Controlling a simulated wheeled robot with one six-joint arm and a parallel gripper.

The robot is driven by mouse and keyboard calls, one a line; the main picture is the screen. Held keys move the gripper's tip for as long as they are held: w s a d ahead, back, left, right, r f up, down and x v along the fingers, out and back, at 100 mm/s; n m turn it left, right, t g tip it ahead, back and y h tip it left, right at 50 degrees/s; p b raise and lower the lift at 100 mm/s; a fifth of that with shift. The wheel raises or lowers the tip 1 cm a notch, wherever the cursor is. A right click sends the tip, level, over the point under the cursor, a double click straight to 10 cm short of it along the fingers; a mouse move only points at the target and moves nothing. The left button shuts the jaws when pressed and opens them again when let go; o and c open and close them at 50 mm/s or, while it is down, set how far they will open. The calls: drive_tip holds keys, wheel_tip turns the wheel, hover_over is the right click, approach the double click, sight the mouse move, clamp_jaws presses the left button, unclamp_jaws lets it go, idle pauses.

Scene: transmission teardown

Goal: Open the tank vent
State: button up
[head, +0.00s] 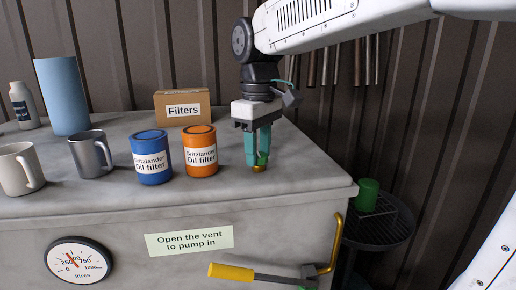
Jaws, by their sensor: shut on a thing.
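The grey tank (110,223) fills the lower left of the head view, with a flat top. A small brass-coloured fitting (258,168) stands on the tank top near its right end; it looks like the vent. My gripper (259,160) points straight down with its teal fingers closed around the upper part of this fitting. The fingers hide most of it, so I cannot tell whether the vent is open or closed. A note reading "Open the vent to pump in" (189,240) is on the tank's front.
An orange oil filter (200,151) and a blue one (151,158) stand left of my gripper. Two mugs (90,154), a blue cylinder (62,97) and a Filters box (182,107) are further left and behind. A yellow-handled lever (232,272) and gauge (78,260) are in front.

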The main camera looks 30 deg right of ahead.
sight(259, 155)
drive_tip(key=o, duration=1)
wheel_tip(259, 155, up, 8)
drive_tip(key=shift+f, duration=0.1)
drive_tip(key=s+d+f+m, duration=0.1)
drive_tip(key=s+f+m, duration=0.2)
drive_tip(key=s+f, duration=0.6)
drive_tip(key=s+d+f+m+t, duration=0.1)
drive_tip(key=s+d+f+m, duration=0.1)
drive_tip(key=s+f, duration=0.7)
drive_tip(key=shift+s+m, duration=0.6)
drive_tip(key=shift+s, duration=0.3)
